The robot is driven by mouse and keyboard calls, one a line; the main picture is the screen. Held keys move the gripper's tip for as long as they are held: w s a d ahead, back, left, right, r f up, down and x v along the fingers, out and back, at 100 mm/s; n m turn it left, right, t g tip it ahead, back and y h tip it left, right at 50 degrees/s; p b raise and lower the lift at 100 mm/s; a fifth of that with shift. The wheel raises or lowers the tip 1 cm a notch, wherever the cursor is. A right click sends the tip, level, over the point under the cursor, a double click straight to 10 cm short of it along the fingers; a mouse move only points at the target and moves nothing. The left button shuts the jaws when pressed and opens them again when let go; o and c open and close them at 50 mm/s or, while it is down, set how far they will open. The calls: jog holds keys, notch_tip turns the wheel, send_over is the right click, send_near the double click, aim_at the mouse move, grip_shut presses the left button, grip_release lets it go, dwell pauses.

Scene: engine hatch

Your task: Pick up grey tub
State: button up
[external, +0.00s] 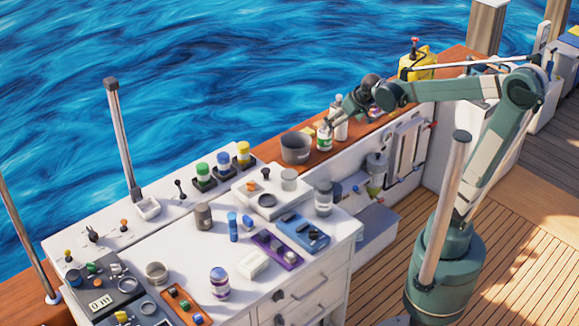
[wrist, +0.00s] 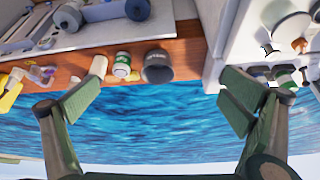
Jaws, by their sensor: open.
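The grey tub (external: 296,149) is a dark, wide, round container on the wooden ledge by the water, at the corner of the white counter. It also shows in the wrist view (wrist: 158,68), at upper centre with faint lettering on its side. My gripper (external: 332,120) is to the right of the tub in the external view, close to the white bottles. In the wrist view my gripper (wrist: 158,97) has its two fingers spread wide and nothing between them, with the tub beyond them. The tub is apart from both fingers.
A green-labelled white jar (external: 325,138) and a white bottle (external: 341,122) stand just right of the tub. The white counter (external: 190,262) holds several jars, trays and tools. A yellow canister (external: 418,66) stands farther along the ledge. Open water (external: 200,80) lies beyond.

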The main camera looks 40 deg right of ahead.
jog(key=w+d+f+m+g+h+b, duration=0.1)
jog(key=w+d+f+m+g+b, duration=0.1)
jog(key=w+f, duration=2.4)
jog(key=w+d+m, duration=0.1)
jog(key=w, duration=0.3)
jog(key=shift+d, duration=0.2)
jog(key=shift+f, duration=0.2)
jog(key=shift+b+x, duration=0.4)
jog(key=shift+x, duration=0.8)
jog(key=shift+b+x, duration=0.7)
jog(key=shift+x, duration=1.9)
jog(key=shift+d+r, duration=0.1)
jog(key=shift+d, duration=0.05)
jog(key=shift+c, duration=0.2)
